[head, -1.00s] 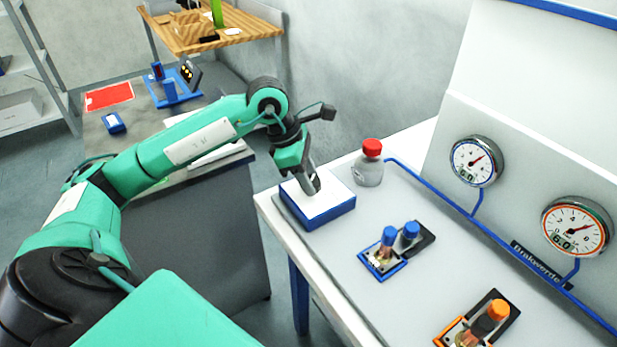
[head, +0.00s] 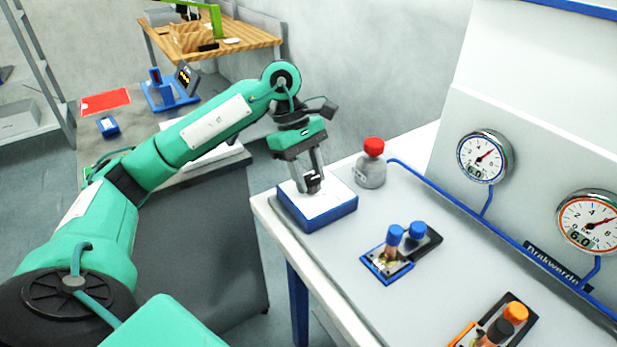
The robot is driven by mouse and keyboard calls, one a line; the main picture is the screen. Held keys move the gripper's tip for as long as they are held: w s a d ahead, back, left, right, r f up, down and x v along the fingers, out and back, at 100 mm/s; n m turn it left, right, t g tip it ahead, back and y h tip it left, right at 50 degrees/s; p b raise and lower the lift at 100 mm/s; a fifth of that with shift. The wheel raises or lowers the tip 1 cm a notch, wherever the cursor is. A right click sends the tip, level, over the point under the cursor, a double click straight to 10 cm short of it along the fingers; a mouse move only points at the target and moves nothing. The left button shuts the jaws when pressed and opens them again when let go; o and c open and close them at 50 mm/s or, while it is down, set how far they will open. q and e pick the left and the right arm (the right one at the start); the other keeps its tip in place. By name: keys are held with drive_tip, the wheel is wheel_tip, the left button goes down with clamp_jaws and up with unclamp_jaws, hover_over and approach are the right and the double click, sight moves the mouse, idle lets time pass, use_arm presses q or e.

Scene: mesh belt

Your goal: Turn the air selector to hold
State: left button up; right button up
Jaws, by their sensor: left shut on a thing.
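The air selector appears to be the low blue box with a white top (head: 330,208) at the near left corner of the white table. My left gripper (head: 313,182) reaches down over it from above, fingers pointing down. Its fingertips are closed around a small dark knob at the top of the box, which they mostly hide. Any markings on the white top are too small to read, so the knob's setting cannot be told. My right gripper is not in view.
A grey bottle with a red cap (head: 371,163) stands close right of the box. Blue-capped fittings (head: 394,235) and orange-capped fittings (head: 502,330) sit nearer the front. Two gauges (head: 484,157) are on the back panel. A blue pipe (head: 455,202) runs along it.

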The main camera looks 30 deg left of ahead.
use_arm(q)
drive_tip(key=shift+m, duration=0.3)
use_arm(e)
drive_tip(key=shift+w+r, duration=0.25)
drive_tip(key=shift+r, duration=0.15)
use_arm(q)
drive_tip(key=shift+r, duration=0.1)
drive_tip(key=o, duration=1)
drive_tip(key=shift+v, duration=6.9)
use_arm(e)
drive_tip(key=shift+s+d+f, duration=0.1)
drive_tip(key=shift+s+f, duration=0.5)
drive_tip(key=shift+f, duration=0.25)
use_arm(q)
drive_tip(key=shift+w, duration=0.2)
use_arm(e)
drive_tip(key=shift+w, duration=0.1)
